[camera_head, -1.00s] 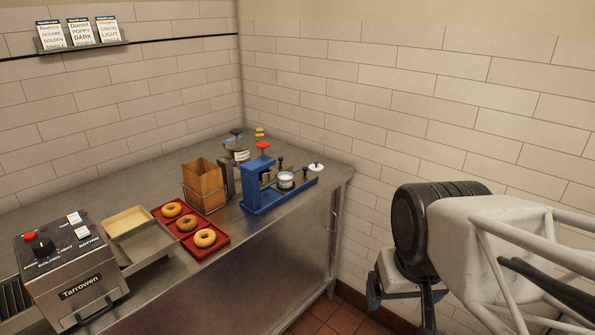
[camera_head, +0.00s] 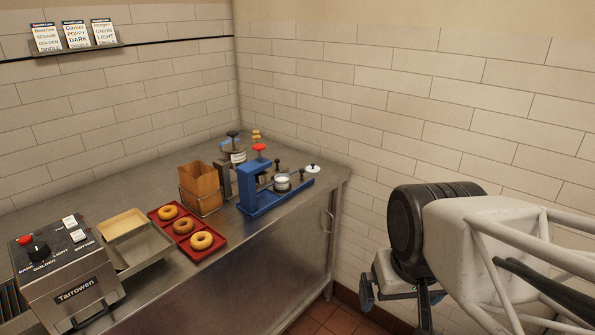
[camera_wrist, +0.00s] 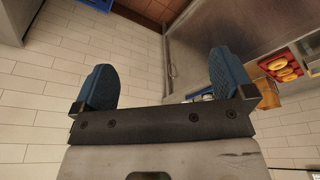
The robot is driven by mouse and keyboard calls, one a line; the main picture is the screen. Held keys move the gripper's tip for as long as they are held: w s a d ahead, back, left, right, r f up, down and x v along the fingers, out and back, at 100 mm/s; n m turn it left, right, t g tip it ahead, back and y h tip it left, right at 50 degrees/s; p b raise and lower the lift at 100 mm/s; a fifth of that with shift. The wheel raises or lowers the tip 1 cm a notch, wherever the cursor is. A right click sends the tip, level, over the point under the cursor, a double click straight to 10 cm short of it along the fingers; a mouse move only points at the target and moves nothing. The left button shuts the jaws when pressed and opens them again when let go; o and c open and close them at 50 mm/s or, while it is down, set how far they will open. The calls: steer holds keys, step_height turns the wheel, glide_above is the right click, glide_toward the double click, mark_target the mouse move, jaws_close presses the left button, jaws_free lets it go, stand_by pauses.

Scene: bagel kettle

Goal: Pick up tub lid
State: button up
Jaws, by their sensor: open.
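My gripper (camera_head: 396,302) hangs to the right of the counter in the head view, well apart from everything on it. Its blue fingers are spread and empty in the wrist view (camera_wrist: 162,68). At the counter's back corner stands a tub (camera_head: 236,156) with a dark-knobbed top (camera_head: 233,136). A small white round piece with a knob (camera_head: 313,168) lies right of the blue press (camera_head: 262,197). A small white cup (camera_head: 283,183) stands by the press. I cannot tell for sure which piece is the tub lid.
The steel counter (camera_head: 285,245) also holds a red tray (camera_head: 206,252) of bagels, a brown upright holder (camera_head: 200,188), a pale shallow box (camera_head: 124,224) and a toaster (camera_head: 65,275). Tiled walls close off the back and right. Floor shows right of the counter.

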steer(key=w+r+n, duration=0.2)
steer(key=w+r, duration=0.2)
steer(key=w, duration=0.7)
steer(key=w+r+n, duration=0.2)
steer(key=w+r, duration=0.3)
steer(key=w, duration=0.5)
steer(key=n+g, duration=0.3)
steer(key=n, duration=1.1)
glide_above(313, 167)
steer(key=f, duration=2.2)
steer(key=shift+w+d, duration=0.15)
steer(key=shift+w, duration=0.05)
steer(key=shift+w+f, duration=0.2)
steer(key=shift+f, duration=0.05)
steer(key=shift+f, duration=1.3)
